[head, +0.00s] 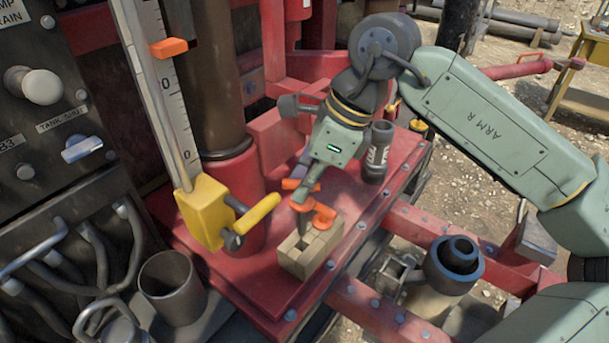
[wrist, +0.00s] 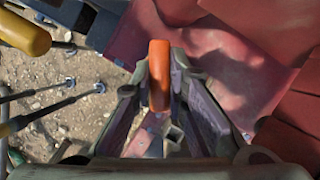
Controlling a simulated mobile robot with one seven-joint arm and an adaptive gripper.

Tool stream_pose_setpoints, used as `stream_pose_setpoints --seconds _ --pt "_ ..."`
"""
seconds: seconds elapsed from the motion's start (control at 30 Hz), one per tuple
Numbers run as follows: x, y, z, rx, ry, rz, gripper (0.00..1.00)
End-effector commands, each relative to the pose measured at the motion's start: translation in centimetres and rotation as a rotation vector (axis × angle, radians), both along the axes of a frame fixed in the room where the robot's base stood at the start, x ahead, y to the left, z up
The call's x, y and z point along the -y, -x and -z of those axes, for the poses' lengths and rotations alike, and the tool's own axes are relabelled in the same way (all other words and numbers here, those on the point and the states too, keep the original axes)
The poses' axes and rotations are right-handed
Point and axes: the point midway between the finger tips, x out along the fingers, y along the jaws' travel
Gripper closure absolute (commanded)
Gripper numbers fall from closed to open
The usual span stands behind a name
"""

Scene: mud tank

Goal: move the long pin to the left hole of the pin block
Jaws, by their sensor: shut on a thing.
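My gripper (head: 303,196) is over the pin block in the head view. It is shut on an orange-handled pin, which I take to be the long pin (head: 293,184). Its orange handle also shows upright between the fingers (wrist: 160,108) in the wrist view (wrist: 159,70). The tan pin block (head: 310,257) stands on the red deck, with a dark opening in its top. A second orange handle (head: 324,214) sits low, just above the block. A grey shaft points down at the block top; I cannot tell which handle it belongs to or whether it is inside a hole.
A yellow-handled gauge (head: 205,210) stands close left of the block. A grey cup (head: 171,287) is at the lower left. A dark cylinder (head: 377,152) stands on the red deck (head: 400,165) behind right. A black-topped fitting (head: 455,262) is to the right.

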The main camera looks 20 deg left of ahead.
Motion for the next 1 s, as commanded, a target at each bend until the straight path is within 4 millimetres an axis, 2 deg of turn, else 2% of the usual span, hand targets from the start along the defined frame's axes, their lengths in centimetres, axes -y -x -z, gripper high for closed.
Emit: stream_pose_setpoints --seconds 1.0 --pt "0.0 0.0 5.3 0.001 -0.001 -0.001 1.0"
